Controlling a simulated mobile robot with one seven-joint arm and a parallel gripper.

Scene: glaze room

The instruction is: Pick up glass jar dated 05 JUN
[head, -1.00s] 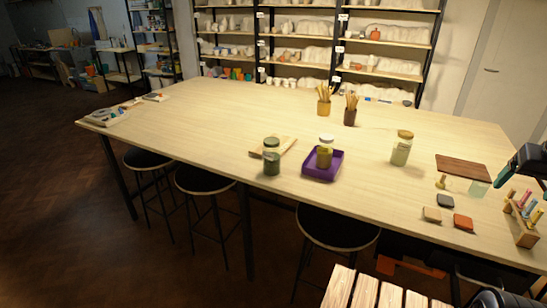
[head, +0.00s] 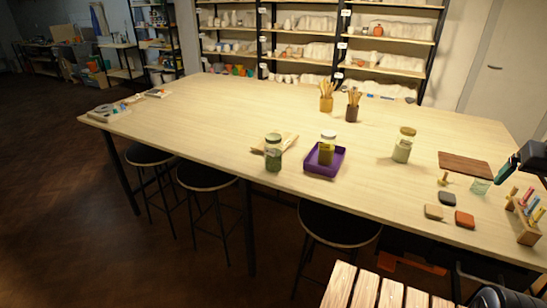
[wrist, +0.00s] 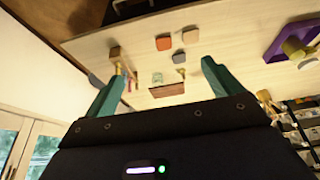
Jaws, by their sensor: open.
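Three glass jars stand upright on the big table; any dates on them are too small to read. One jar with a pale lid (head: 327,148) stands in a purple tray (head: 313,170). One jar with a tan lid (head: 403,146) holds pale green contents and stands farther right. My gripper (head: 511,167) is at the right edge of the head view, away from all three jars. In the wrist view its teal fingers (wrist: 163,66) are spread and empty.
A wooden board lies behind the dark-lidded jar. Two brush holders (head: 326,103) stand farther back. A brown board (head: 465,164), small coloured blocks (head: 464,219) and a wooden rack (head: 523,226) sit at the right. Stools (head: 205,177) stand under the front edge. The table's left middle (head: 210,120) is clear.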

